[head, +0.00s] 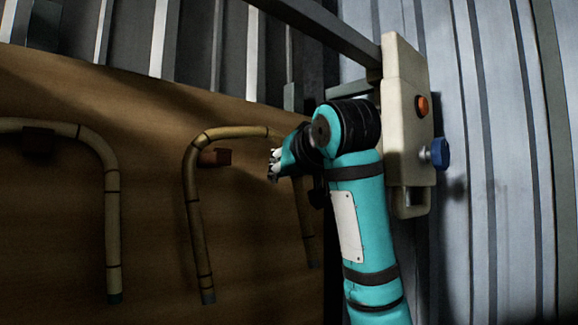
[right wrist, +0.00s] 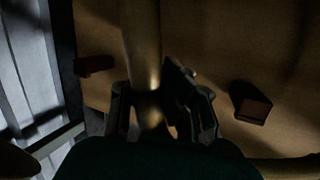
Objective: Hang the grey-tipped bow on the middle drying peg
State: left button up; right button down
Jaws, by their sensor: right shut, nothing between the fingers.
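The grey-tipped bow (head: 194,203) is a tan U-shaped cane with dark bands, open end down, its grey tip at the lower left. It is in front of the brown board. A reddish peg (head: 215,157) shows just inside its upper left bend; I cannot tell whether the bow rests on it. My right gripper (head: 275,165) is at the bow's upper right bend, hiding part of it. In the right wrist view a cane length (right wrist: 141,40) runs up past the fingers (right wrist: 163,110), which are shut with nothing held. My left gripper is not in view.
Another bow (head: 112,220) with a green tip is at the left, around a dark peg (head: 38,142). The brown board (head: 150,200) fills the lower left.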

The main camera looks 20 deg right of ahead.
aim_at(252, 183)
jog(key=shift+w+a+f+p, duration=0.1)
jog(key=shift+w+a+p, duration=0.35)
jog(key=shift+w, duration=0.5)
jog(key=shift+w+a+f+p, duration=0.1)
jog(key=shift+w+a+p, duration=0.15)
jog(key=shift+w+p, duration=0.55)
jog(key=shift+w+a+p, duration=0.25)
jog(key=shift+w+a, duration=0.1)
jog(key=shift+w, duration=0.8)
jog(key=shift+w+a, duration=0.1)
jog(key=shift+w, duration=0.15)
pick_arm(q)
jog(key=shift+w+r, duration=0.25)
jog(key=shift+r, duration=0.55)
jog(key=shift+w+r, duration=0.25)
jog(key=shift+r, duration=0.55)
pick_arm(e)
jog(key=shift+w+a+f, duration=0.2)
jog(key=shift+w+f, duration=0.3)
jog(key=shift+f, duration=0.05)
jog(key=c, duration=1.4)
grip_release()
jog(key=shift+d, duration=0.1)
jog(key=shift+s, duration=0.1)
